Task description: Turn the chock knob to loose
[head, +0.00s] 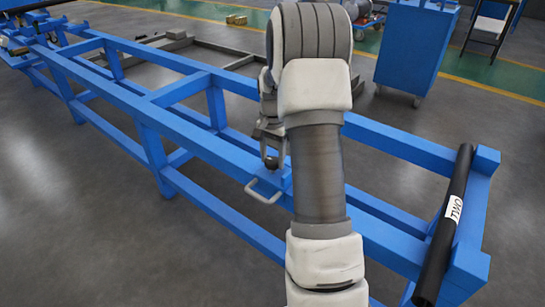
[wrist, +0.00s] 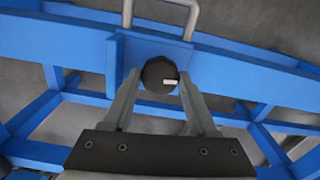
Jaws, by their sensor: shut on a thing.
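The chock knob (wrist: 157,70) is a dark round knob in the middle of the wrist view, in front of a blue block on the blue frame. A short white mark lies on its face, right of centre and roughly level in the picture. My gripper (wrist: 158,78) has one finger on each side of the knob and is shut on it. In the head view my gripper (head: 271,158) reaches down to the frame's near rail, left of my arm. The knob cannot be clearly made out there.
A grey U-shaped handle (head: 263,191) sticks out from the blue frame (head: 190,131) close to my gripper. A black bar (head: 447,225) with a white label lies across the frame's right end. A blue cabinet (head: 414,45) stands behind. The floor at front left is clear.

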